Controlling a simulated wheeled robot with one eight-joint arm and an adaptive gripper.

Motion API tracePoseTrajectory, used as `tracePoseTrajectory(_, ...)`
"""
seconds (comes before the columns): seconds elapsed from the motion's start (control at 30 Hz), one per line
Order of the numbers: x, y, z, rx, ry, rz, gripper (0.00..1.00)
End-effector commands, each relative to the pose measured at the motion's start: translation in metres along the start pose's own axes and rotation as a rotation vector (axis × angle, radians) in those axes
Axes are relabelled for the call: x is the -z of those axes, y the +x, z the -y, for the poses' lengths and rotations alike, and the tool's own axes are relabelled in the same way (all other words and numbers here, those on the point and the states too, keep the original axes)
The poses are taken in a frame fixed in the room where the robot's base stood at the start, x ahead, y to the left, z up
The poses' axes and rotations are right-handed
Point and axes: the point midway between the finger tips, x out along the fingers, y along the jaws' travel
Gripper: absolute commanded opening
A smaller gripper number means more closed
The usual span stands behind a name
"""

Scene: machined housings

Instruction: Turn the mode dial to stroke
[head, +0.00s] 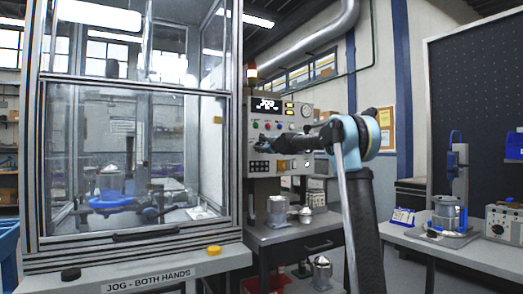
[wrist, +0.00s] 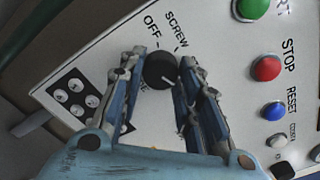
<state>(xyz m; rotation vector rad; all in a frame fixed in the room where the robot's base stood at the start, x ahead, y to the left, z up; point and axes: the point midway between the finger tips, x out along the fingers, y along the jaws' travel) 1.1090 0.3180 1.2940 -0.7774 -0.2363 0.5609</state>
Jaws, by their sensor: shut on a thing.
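The mode dial (wrist: 159,70) is a round black knob on the pale control panel (wrist: 225,85). In the wrist view the labels OFF and SCREW show beside it; other lettering is hidden behind my fingers, and I cannot read stroke. A pale mark on the knob is at its lower right. My gripper (wrist: 157,68) has one finger on each side of the knob and is shut on it. In the head view my gripper (head: 262,145) reaches the panel (head: 283,135) from the right, hiding the dial.
Green (wrist: 252,8), red STOP (wrist: 266,68) and blue RESET (wrist: 274,110) buttons lie right of the dial. A glazed enclosure (head: 140,155) stands left. Metal housings (head: 277,211) sit on the bench below the panel. Another workbench (head: 480,255) is at the right.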

Motion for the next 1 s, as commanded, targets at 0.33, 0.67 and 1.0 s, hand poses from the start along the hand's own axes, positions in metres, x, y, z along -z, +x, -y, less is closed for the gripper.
tracePoseTrajectory(0.33,-0.0001,0.0006,-0.0002,0.0,-0.183,-0.001,0.07)
tracePoseTrajectory(0.67,-0.0006,0.0008,-0.0011,0.0,-0.463,0.0,0.07)
tracePoseTrajectory(1.0,-0.001,0.0008,-0.0022,-0.001,-0.681,0.001,0.07)
